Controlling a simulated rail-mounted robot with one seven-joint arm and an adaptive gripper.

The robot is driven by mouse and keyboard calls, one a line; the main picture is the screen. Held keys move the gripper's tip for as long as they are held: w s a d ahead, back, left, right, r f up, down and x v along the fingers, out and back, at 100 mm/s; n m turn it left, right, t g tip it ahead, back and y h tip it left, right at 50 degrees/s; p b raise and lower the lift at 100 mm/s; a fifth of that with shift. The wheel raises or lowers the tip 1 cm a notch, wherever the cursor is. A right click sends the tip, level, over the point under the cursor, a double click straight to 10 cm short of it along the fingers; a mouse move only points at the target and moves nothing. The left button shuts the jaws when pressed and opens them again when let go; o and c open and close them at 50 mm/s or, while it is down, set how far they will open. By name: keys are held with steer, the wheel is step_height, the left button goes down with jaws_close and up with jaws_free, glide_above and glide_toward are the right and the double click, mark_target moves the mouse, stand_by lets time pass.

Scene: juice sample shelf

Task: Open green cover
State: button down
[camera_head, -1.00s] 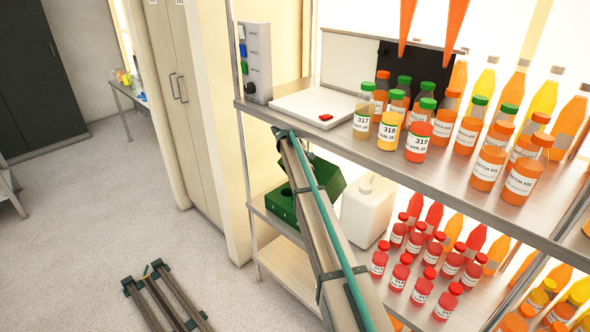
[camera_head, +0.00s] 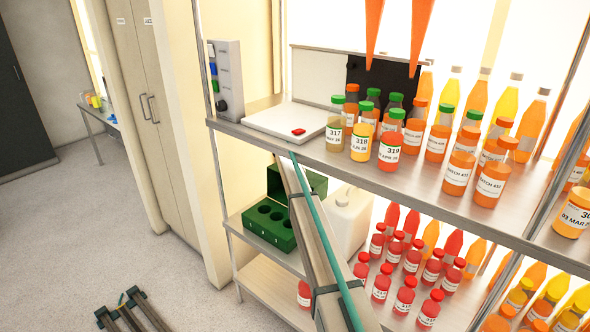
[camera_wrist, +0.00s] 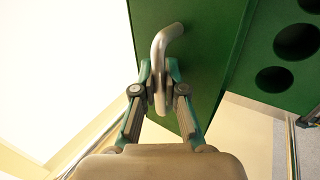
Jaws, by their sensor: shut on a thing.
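The green cover (camera_head: 311,184) stands raised at the back of the green box (camera_head: 262,240) on the middle shelf, partly hidden by my arm. The box shows round holes in its top. In the wrist view the green cover (camera_wrist: 205,50) fills the upper middle, and the holed green box (camera_wrist: 268,45) is at the right. A bent grey handle (camera_wrist: 163,42) sticks out from the cover. My gripper (camera_wrist: 159,92) is shut on this handle, one finger on each side. In the head view my gripper is hidden.
A white jug (camera_head: 347,220) stands close right of the box, behind my arm. Red-capped bottles (camera_head: 403,295) crowd the shelf further right. The upper shelf (camera_head: 330,160) holds a white device (camera_head: 285,122) and labelled bottles. Open floor lies left of the shelf.

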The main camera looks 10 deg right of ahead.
stand_by(0.3)
steer(key=c, duration=1.5)
jaws_free()
steer(key=shift+s+a+r, duration=0.15)
steer(key=shift+r, duration=0.3)
steer(key=s+a, duration=0.2)
steer(key=a, duration=0.1)
steer(key=s+a, duration=0.5)
steer(key=a, duration=0.1)
steer(key=shift+s+a, duration=0.25)
steer(key=shift+s, duration=0.05)
steer(key=shift+r, duration=0.15)
